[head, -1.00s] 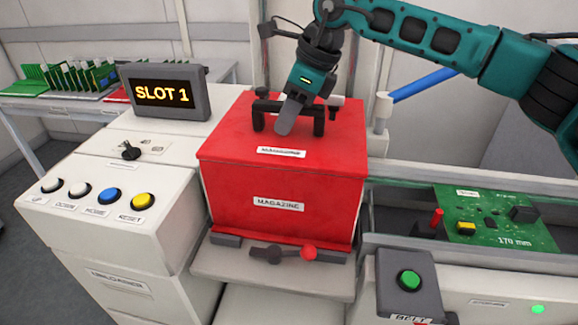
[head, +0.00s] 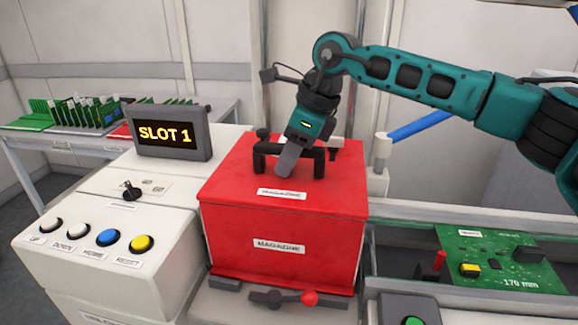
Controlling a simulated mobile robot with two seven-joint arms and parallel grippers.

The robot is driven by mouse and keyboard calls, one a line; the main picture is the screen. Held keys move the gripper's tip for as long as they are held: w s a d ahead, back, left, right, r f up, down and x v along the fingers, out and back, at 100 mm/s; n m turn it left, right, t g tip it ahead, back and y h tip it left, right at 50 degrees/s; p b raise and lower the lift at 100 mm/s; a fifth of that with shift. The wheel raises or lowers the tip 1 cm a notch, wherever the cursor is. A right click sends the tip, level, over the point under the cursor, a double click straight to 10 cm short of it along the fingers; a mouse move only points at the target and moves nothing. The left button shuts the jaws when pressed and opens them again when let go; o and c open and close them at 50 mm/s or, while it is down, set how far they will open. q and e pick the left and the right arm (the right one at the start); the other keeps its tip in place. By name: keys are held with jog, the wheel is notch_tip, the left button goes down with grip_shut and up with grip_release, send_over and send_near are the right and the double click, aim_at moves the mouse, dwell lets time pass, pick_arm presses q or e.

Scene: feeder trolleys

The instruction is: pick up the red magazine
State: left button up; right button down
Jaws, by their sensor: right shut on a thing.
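The red magazine (head: 270,235) is a red box with "MAGAZINE" labels on its top and front. It stands on the pale shelf of the machine in the middle of the head view. A black bar handle (head: 318,162) rises from its top. My right gripper (head: 288,163) reaches down from the upper right and is shut on this handle. One grey finger shows in front of the bar; the other is hidden behind it. The magazine looks level, and I cannot tell whether it is clear of the shelf. My left gripper is not in view.
A lever with a red knob (head: 309,298) lies in front of the magazine's base. A "SLOT 1" display (head: 168,133) and a button panel (head: 92,245) stand to the left. A conveyor with a green board (head: 497,258) is to the right. A table with boards (head: 85,118) stands behind left.

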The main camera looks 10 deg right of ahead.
notch_tip(320, 180, up, 2)
jog(key=shift+w+r, duration=0.1)
jog(key=shift+w, duration=0.05)
notch_tip(320, 180, up, 19)
jog(key=p, duration=0.1)
dwell(0.5)
notch_tip(320, 180, up, 7)
jog(key=p, duration=0.1)
jog(key=shift+s, duration=0.2)
dwell(0.8)
jog(key=shift+f, duration=0.2)
